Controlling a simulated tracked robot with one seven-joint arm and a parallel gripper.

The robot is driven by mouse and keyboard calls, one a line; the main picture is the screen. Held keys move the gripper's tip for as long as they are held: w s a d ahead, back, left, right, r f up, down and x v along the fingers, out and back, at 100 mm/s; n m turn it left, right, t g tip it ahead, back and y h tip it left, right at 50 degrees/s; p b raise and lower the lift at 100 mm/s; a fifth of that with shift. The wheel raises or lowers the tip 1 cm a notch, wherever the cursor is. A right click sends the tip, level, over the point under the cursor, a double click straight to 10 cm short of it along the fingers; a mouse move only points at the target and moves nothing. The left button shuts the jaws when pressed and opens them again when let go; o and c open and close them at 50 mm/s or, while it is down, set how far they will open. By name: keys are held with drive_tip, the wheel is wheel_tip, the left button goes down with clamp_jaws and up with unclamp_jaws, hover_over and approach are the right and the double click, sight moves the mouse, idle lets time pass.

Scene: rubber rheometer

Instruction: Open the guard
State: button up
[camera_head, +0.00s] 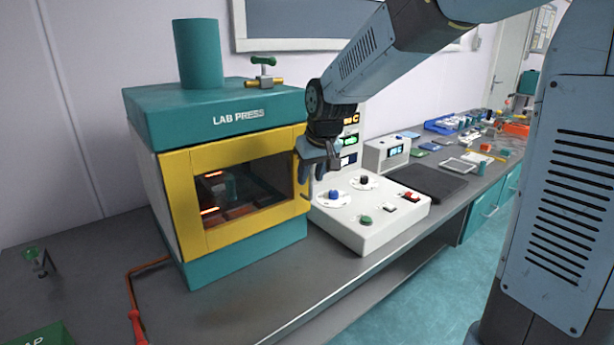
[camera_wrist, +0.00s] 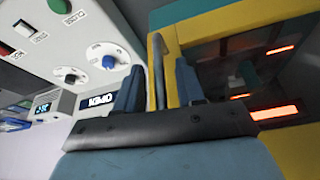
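The guard (camera_head: 183,205) is the yellow-framed window door on the front of the teal and white lab press (camera_head: 222,118). It looks closed, flush with the press front. In the wrist view the guard's yellow frame (camera_wrist: 292,142) is on the right, with a grey upright handle bar (camera_wrist: 158,62) near its edge. My gripper (camera_head: 311,178) is at the guard's right edge and hides most of the handle in the head view. In the wrist view my gripper (camera_wrist: 159,72) is open, with one finger on each side of the bar and visible gaps beside it.
A white control box (camera_head: 374,222) with knobs and buttons stands close to the right of the press. A small display unit (camera_head: 387,154) and a dark mat (camera_head: 436,182) are further right. The bench top (camera_head: 290,292) in front of the press is clear.

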drive_tip(key=shift+w+a+f, duration=0.1)
drive_tip(key=shift+w+f, duration=0.05)
drive_tip(key=shift+f, duration=0.25)
clamp_jaws()
idle(0.4)
